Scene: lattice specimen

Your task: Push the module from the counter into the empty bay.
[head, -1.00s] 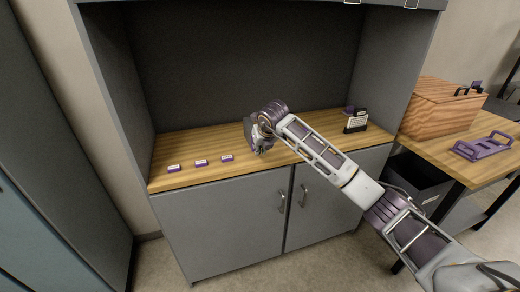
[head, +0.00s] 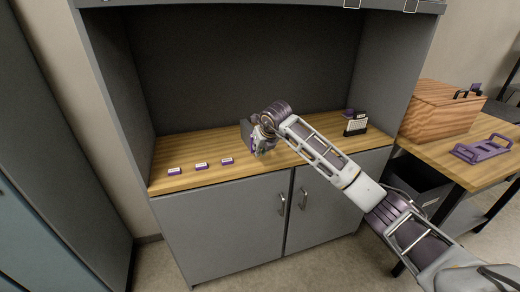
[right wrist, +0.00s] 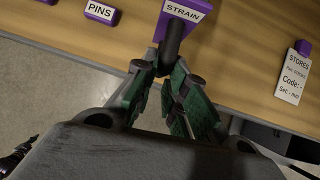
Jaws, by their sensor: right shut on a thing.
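My right gripper (head: 259,146) is low over the wooden counter (head: 190,143), near its front middle. In the right wrist view its two fingers (right wrist: 172,65) are shut on the dark stem of a purple module labelled STRAIN (right wrist: 183,10). No empty bay can be made out in these frames. My left gripper is not in view.
Several small purple label blocks sit along the counter's front left, one reading PINS (right wrist: 99,12). A STORES card (right wrist: 298,72) stands at the right; it also shows in the head view (head: 355,126). A wooden box (head: 437,108) and purple frame (head: 482,149) are on the right table.

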